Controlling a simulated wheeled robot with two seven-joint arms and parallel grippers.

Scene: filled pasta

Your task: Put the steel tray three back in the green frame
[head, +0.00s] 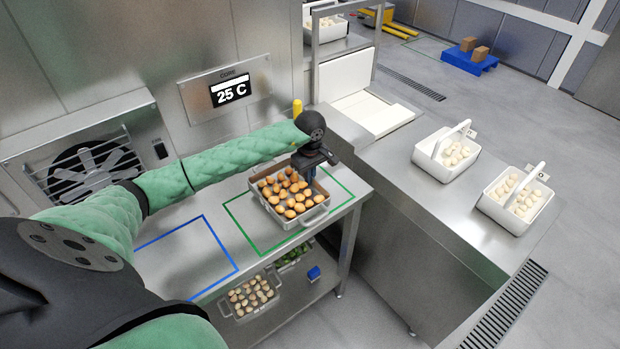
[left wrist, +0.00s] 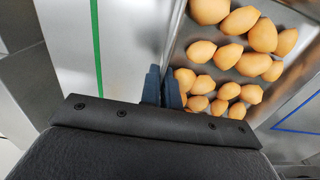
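A steel tray (head: 301,219) full of brown, egg-shaped pieces is on the table in the head view, with its outline inside the green frame (head: 234,219). I cannot tell whether its bottom touches the table, and no number shows on it. My left gripper (head: 309,172) is at its far right edge. In the left wrist view my fingers (left wrist: 162,88) are close together on the wall of the tray (left wrist: 174,40), one on each side. A green line (left wrist: 97,45) runs beside the tray there, a little apart from it. My right gripper is not in view.
A blue frame (head: 222,246) is empty, left of the green one. Another tray (head: 249,311) and a green-filled container (head: 294,262) are on the shelf below. White baskets (head: 440,172) stand on the right counter.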

